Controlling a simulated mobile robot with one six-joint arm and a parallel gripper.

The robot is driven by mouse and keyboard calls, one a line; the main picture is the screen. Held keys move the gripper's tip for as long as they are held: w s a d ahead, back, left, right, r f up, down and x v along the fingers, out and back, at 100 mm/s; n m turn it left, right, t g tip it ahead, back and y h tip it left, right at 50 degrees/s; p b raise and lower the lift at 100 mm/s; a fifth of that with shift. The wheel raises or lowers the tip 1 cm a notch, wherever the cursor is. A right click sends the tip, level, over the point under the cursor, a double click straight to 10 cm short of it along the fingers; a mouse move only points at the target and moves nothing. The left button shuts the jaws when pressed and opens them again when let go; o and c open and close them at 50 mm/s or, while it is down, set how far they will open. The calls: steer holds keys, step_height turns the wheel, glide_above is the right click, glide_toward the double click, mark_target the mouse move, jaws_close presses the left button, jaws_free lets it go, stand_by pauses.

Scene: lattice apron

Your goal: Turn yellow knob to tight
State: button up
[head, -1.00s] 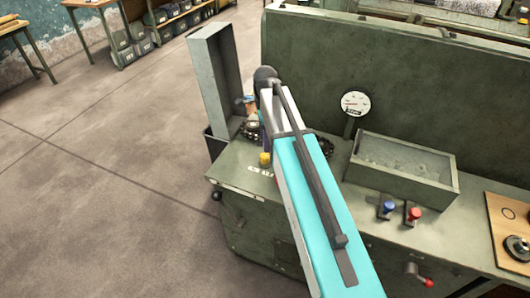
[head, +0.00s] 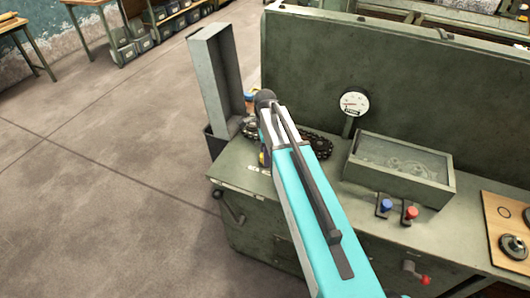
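The yellow knob (head: 262,158) is on the left end of the green machine top, just left of my arm. Only a sliver of it shows beside the arm, so I cannot read its setting. A small white label (head: 259,169) lies in front of it. My arm reaches over the machine top from the lower right and ends in a dark joint above the knob's area. My gripper is hidden behind the arm, and whether it touches the knob cannot be seen.
A tall grey open box (head: 212,80) stands at the machine's left end. A dark chain (head: 318,145) lies beside my arm. To the right are a gauge (head: 353,104), a glass-topped case (head: 402,167), a blue knob (head: 386,206) and a red knob (head: 410,213). The floor at left is clear.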

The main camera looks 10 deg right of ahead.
steer(key=c, duration=1)
steer(key=shift+c, duration=0.2)
